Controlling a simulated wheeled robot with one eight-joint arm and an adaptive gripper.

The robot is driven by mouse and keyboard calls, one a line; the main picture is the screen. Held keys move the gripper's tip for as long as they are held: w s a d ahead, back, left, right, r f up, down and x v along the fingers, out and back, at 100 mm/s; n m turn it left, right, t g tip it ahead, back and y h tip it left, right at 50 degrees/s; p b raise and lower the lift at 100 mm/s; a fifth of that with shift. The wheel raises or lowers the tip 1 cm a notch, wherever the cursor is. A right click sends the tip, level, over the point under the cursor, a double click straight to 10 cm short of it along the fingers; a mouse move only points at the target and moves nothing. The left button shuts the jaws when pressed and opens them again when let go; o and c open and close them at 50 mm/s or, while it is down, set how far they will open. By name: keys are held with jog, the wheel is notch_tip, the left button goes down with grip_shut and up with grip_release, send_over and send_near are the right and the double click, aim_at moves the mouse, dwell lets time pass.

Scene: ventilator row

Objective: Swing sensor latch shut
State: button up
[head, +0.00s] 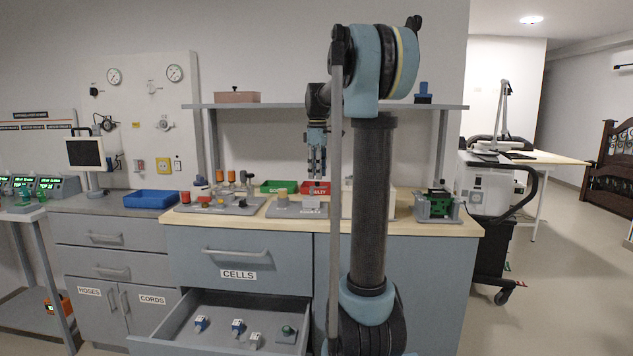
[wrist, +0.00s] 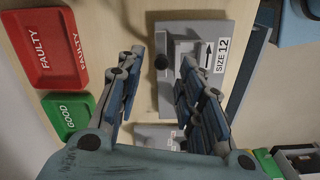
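My gripper (head: 317,172) points down over the worktop. In the wrist view my gripper (wrist: 163,58) is open, with nothing between its fingers. In the head view the grey fixture (head: 285,210) sits on the worktop below my gripper. The sensor latch cannot be made out for certain; the right finger hides part of the fixture.
A red FAULTY tray (wrist: 45,50) and a green GOOD tray (wrist: 66,114) lie beside the fixture.

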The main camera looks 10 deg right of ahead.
aim_at(318, 185)
jog(key=shift+f, duration=1.55)
grip_shut()
